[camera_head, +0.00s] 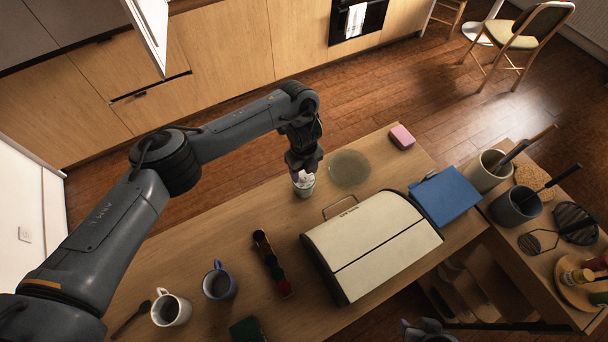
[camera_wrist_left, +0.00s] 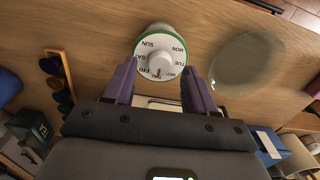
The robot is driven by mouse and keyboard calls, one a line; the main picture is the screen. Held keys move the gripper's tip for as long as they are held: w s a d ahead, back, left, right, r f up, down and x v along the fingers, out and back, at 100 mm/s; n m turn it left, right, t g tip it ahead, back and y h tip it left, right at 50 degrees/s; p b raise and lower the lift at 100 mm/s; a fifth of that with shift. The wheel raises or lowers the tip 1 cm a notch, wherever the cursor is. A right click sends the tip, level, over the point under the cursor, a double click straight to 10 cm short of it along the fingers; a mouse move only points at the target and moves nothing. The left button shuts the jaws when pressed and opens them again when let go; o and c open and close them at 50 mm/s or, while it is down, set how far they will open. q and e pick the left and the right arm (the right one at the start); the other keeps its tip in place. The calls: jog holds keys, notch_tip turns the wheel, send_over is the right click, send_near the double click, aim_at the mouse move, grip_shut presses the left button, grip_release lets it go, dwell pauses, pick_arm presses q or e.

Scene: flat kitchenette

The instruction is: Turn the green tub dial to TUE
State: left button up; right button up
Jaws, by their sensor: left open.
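The green tub (camera_head: 304,188) stands upright on the wooden table, partly hidden under my left gripper (camera_head: 302,172). In the left wrist view its white dial (camera_wrist_left: 149,55) has a green rim and day names around a raised white knob (camera_wrist_left: 161,64). SUN and MON are at the top of the dial. A small red mark sits at the lower edge of the knob, near THU and WED. My left gripper (camera_wrist_left: 160,76) is open, with one purple finger on each side of the dial's lower part. I cannot tell whether they touch it. Only a dark part, perhaps my right gripper (camera_head: 426,329), shows at the bottom edge.
A round glass plate (camera_head: 349,169) lies right of the tub, with a pink sponge (camera_head: 402,137) beyond. Two mugs, white (camera_head: 171,309) and blue (camera_head: 218,282), are at left.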

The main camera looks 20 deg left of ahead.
pick_arm(q)
jog(key=shift+f, duration=0.85)
grip_shut()
jog(key=shift+r, duration=0.1)
